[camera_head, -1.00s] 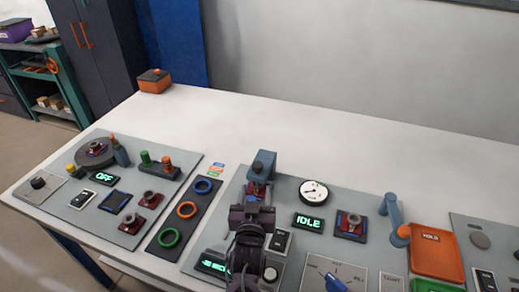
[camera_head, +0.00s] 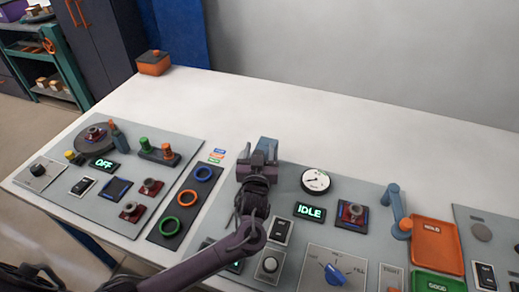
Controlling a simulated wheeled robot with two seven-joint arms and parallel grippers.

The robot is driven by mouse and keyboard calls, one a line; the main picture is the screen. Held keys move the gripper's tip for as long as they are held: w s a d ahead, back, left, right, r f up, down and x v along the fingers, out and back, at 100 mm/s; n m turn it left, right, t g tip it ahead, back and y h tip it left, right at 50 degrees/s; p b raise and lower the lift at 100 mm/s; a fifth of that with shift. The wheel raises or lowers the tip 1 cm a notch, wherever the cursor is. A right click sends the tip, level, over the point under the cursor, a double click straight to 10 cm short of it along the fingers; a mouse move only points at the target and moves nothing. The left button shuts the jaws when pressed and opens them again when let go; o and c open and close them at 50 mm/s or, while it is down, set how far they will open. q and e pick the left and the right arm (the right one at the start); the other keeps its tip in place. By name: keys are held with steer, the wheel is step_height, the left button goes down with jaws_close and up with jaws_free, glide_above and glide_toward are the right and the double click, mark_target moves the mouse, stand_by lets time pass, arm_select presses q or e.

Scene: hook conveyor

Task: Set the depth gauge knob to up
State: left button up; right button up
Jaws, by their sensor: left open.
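A blue pointer knob (camera_head: 335,274) sits on a light plate with printed marks at the front of the middle panel. Its pointer appears to lean up and left. A round white dial gauge (camera_head: 315,180) lies behind it. No readable label tells which control is the depth gauge knob. My left gripper (camera_head: 261,160) is open at the back left of the middle panel, in front of a blue upright fixture (camera_head: 268,145) that it partly hides. Whether they touch is unclear. It is well behind and left of the blue knob. My right gripper is out of view.
An "IDLE" display (camera_head: 310,211), a black switch (camera_head: 282,230) and a round button (camera_head: 269,264) lie near my forearm. A blue crank post (camera_head: 397,207) and orange tray (camera_head: 437,245) stand right.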

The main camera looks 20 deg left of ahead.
arm_select(q)
jaws_close()
steer(key=shift+r+p, duration=0.85)
steer(key=shift+r, duration=0.35)
steer(key=shift+w, duration=0.1)
steer(key=shift+c, duration=1.8)
jaws_free()
steer(key=o, duration=0.4)
steer(key=shift+c, duration=0.2)
steer(key=shift+f, duration=0.1)
